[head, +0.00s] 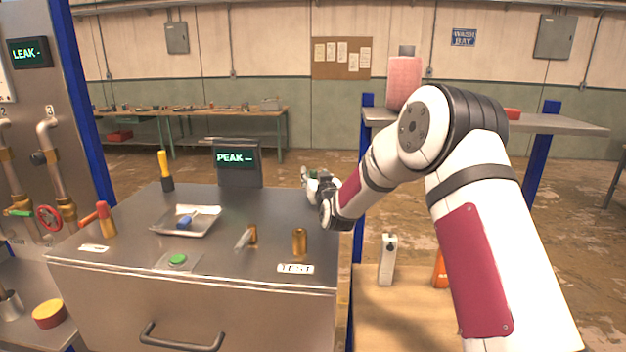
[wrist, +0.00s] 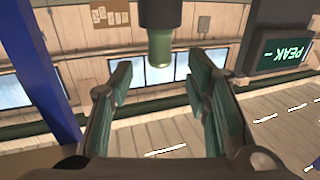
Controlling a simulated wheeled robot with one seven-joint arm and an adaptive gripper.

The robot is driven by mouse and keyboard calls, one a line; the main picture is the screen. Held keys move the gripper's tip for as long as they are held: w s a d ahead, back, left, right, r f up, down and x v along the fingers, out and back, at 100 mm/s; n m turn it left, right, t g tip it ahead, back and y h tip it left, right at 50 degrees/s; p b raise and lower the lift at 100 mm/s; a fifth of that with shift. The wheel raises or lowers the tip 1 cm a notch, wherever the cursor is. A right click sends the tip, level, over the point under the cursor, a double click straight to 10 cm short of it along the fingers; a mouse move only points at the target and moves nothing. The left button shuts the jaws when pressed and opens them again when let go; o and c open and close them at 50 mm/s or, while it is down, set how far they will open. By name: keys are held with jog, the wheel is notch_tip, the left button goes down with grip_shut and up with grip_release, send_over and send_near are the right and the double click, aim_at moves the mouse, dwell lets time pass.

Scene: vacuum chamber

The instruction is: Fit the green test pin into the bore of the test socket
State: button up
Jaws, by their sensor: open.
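My gripper (head: 311,178) is over the bench's right rear in the head view, pointing left. In the wrist view my gripper (wrist: 159,78) is open, with nothing between its green-padded fingers touching both. That view is upside down. A dull green cylinder with a paler end, seemingly the green test pin (wrist: 160,32), enters from the top edge, lined up between the fingers; its rest is out of frame. I cannot clearly pick it out in the head view. A brass cylinder behind the TEST label, seemingly the test socket (head: 299,242), stands upright at the bench's front right.
A second brass piece (head: 253,235) with a tilted grey part stands left of the socket. A tray (head: 205,228) holds a blue-handled item. The PEAK display (head: 237,160) stands at the back. A green button (head: 177,259) and red-topped piece (head: 105,218) are farther left.

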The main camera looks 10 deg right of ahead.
aim_at(314, 172)
jog(key=shift+w, duration=2.25)
grip_shut()
